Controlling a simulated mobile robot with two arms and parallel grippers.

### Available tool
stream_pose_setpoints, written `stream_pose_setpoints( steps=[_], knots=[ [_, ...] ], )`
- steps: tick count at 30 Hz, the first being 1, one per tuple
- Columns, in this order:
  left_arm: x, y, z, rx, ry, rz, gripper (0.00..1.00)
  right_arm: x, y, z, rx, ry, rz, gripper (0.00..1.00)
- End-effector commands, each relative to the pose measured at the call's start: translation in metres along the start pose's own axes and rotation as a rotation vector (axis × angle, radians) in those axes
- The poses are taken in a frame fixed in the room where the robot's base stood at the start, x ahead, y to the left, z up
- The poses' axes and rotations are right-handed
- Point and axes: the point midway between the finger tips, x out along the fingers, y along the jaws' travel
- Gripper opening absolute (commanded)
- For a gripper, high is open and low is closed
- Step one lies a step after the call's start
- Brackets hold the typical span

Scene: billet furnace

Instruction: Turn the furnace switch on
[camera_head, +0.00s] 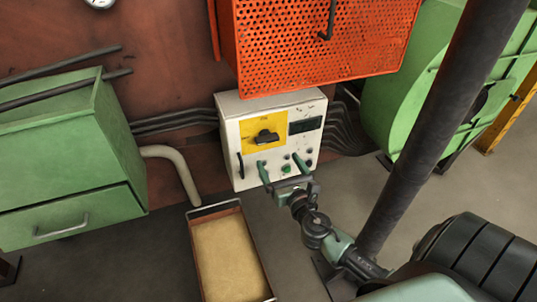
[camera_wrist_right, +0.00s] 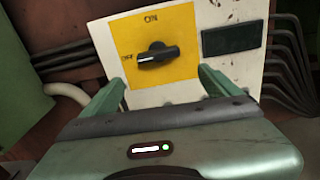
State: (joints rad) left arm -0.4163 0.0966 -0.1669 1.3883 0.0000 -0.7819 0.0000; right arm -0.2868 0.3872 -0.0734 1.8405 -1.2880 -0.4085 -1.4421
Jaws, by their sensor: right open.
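The furnace switch (camera_head: 265,137) is a black rotary knob on a yellow plate (camera_head: 254,125) of a white control box (camera_head: 229,121). In the right wrist view, the knob (camera_wrist_right: 158,55) has ON printed above it and OFF to its left. Its white mark points left, towards OFF. My right gripper (camera_head: 281,164) is open and empty in front of the box, its green fingers spread. In its wrist view, the fingertips (camera_wrist_right: 161,78) show below and to either side of the knob, apparently not touching it. My left gripper is not in view.
An orange perforated cover (camera_head: 320,45) hangs just above the box. A green cabinet (camera_head: 70,165) stands at left, and a green rounded housing (camera_head: 405,95) at right. A shallow tray (camera_head: 199,258) lies below. Black cables (camera_head: 175,122) run along the wall behind the box.

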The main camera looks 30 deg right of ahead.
Motion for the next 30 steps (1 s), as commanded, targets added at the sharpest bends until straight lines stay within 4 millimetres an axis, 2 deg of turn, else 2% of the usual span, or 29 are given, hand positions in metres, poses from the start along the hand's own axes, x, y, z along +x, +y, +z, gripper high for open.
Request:
stream_pose_setpoints(
  steps=[3, 15, 19, 27, 28, 30],
  knots=[
    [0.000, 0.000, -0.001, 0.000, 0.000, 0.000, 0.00, 0.009, 0.003, 0.014, -0.050, -0.036, 0.005, 0.91],
    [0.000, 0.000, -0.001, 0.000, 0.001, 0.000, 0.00, 0.068, 0.003, 0.015, -0.047, -0.033, 0.006, 0.91],
    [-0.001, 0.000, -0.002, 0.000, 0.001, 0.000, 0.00, 0.076, 0.003, 0.015, -0.046, -0.031, 0.006, 0.91],
    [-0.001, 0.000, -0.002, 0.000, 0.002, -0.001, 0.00, 0.078, 0.003, 0.014, -0.045, -0.030, 0.006, 0.91],
    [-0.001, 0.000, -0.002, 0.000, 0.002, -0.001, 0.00, 0.078, 0.003, 0.014, -0.045, -0.030, 0.006, 0.85],
    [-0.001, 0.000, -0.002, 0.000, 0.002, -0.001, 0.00, 0.078, 0.003, 0.015, -0.045, -0.030, 0.006, 0.66]
  ],
)
